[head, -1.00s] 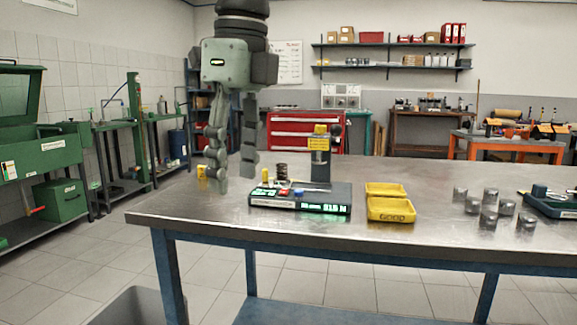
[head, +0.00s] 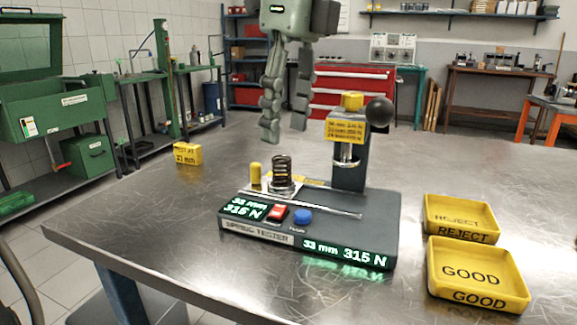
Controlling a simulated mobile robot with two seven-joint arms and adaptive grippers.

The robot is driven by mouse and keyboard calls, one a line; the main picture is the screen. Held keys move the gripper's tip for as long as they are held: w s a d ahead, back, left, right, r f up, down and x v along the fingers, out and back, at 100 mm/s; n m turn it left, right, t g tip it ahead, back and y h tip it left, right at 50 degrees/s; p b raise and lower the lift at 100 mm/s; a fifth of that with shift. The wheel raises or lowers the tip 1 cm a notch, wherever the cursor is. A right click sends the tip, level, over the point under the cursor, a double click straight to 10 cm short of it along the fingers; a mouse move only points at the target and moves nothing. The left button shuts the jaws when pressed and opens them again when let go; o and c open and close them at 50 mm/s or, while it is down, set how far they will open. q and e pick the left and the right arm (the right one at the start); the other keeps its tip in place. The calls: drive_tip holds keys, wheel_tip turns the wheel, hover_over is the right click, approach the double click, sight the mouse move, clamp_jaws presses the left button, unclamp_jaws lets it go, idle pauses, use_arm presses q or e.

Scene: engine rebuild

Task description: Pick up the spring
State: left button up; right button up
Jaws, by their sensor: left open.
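The spring (head: 282,171) is a dark coil standing upright on the round seat of the spring tester (head: 380,225), at the left of its post. My left gripper (head: 286,133) hangs from the top of the head view with its fingers pointing down. It is open and empty, and its fingertips appear above the spring, apart from it. The exact depth between them is hard to tell. My right gripper is not in view.
A yellow peg (head: 255,173) stands left of the spring. The tester's post carries a yellow label block (head: 346,128) and a black ball knob (head: 379,112). A yellow block (head: 187,154) lies at the left. Yellow REJECT (head: 436,222) and GOOD (head: 440,285) trays stand at the right.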

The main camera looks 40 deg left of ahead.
sight(281, 157)
use_arm(q)
drive_tip(key=f, duration=0.6)
drive_tip(key=shift+s+a+f, duration=0.1)
drive_tip(key=shift+s+a, duration=0.05)
drive_tip(key=shift+a, duration=0.25)
drive_tip(key=shift+c, duration=0.5)
clamp_jaws()
